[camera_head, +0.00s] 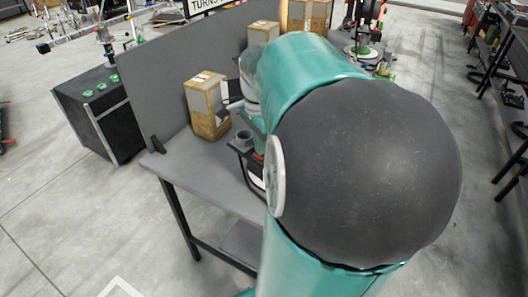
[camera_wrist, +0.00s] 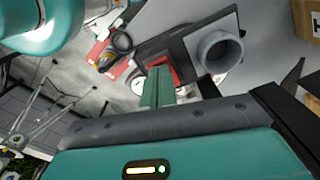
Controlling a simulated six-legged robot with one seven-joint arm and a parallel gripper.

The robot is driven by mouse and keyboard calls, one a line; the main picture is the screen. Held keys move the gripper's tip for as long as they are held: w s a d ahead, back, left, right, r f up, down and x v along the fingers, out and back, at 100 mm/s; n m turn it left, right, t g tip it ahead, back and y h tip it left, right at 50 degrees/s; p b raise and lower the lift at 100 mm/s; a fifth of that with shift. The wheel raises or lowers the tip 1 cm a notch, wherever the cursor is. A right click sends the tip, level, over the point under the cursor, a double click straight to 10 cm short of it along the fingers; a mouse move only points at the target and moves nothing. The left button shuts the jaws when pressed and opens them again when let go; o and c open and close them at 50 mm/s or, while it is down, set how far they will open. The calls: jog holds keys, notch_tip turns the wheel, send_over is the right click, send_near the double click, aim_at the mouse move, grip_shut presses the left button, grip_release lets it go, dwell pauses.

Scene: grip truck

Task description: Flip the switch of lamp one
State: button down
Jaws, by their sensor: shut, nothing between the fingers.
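My gripper (camera_wrist: 158,86) shows in the wrist view as a teal finger above its dark, teal-trimmed body; it is shut and empty. A small red part (camera_wrist: 168,66) lies right by the fingertip on a dark fixture (camera_wrist: 185,42). It may be the switch, but I cannot tell for sure, nor whether the finger touches it. A grey round cup-like part (camera_wrist: 218,50) sits on the same fixture. My arm hides most of the work area there, and no lamp is clearly identifiable.
A grey table (camera_head: 205,178) with an upright back panel (camera_head: 165,85) holds cardboard boxes (camera_head: 207,105). A black cabinet with green knobs (camera_head: 98,108) stands at the left. Open floor (camera_head: 60,205) lies front left. Shelving lines the right edge.

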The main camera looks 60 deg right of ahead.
jog(key=shift+f, duration=0.3)
jog(key=shift+r, duration=3.5)
